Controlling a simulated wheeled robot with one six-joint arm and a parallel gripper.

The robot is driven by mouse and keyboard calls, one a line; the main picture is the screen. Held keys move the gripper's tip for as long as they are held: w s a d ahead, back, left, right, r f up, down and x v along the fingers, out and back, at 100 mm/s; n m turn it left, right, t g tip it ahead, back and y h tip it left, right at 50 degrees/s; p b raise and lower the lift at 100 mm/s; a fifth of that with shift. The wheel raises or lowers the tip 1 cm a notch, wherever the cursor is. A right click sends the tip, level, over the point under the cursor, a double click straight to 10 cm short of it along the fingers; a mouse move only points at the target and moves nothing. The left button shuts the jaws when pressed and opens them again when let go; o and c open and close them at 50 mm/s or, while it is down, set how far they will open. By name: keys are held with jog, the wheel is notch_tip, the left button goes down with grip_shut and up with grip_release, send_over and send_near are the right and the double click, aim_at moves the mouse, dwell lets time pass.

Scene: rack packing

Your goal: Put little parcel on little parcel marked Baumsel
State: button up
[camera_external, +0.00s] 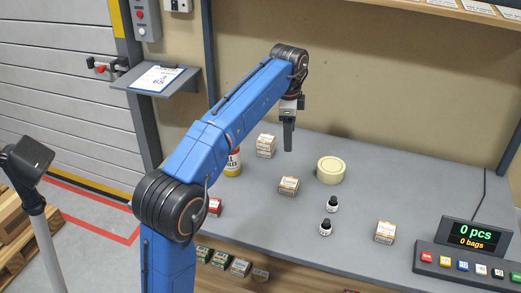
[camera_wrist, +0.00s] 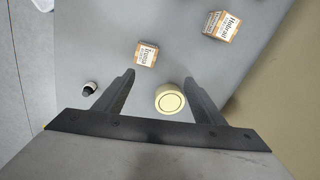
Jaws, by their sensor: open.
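Three small white-and-tan parcels stand on the bench: a rear one (camera_external: 265,146), a middle one (camera_external: 289,186) and a right one (camera_external: 385,232). In the wrist view the middle parcel (camera_wrist: 146,54) and the rear parcel (camera_wrist: 220,26) show printed labels. I cannot read Baumsel on any parcel; the right one's label is too small to tell. My gripper (camera_external: 289,145) hangs above the bench, pointing down, behind the middle parcel. In the wrist view its jaws (camera_wrist: 159,79) are apart and empty, with no parcel between them.
A yellow-white bottle (camera_external: 233,162) and red box (camera_external: 215,206) are at left. A button panel (camera_external: 468,266) and counter display (camera_external: 475,236) occupy the right.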

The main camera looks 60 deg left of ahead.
jog(key=s+d+f+n+t, duration=0.15)
jog(key=s+d, duration=0.25)
jog(key=d, duration=0.4)
jog(key=s+d+f+n, duration=0.1)
jog(key=s+d+f, duration=0.2)
jog(key=s+d, duration=0.3)
jog(key=s+d+f+n, duration=0.1)
jog(key=s+d+f, duration=0.15)
jog(key=d, duration=0.65)
jog(key=s+d+f+n+t, duration=0.1)
jog(key=s+d+f, duration=0.5)
jog(key=s+f, duration=0.3)
jog(key=s+d+f+n+t, duration=0.1)
jog(key=s+d+f+n, duration=0.1)
jog(key=s+d+f, duration=0.4)
jog(key=s+f, duration=0.4)
jog(key=s, duration=0.1)
jog(key=shift+d+f+h, duration=0.15)
jog(key=shift+d+h, duration=0.05)
jog(key=shift+h, duration=0.1)
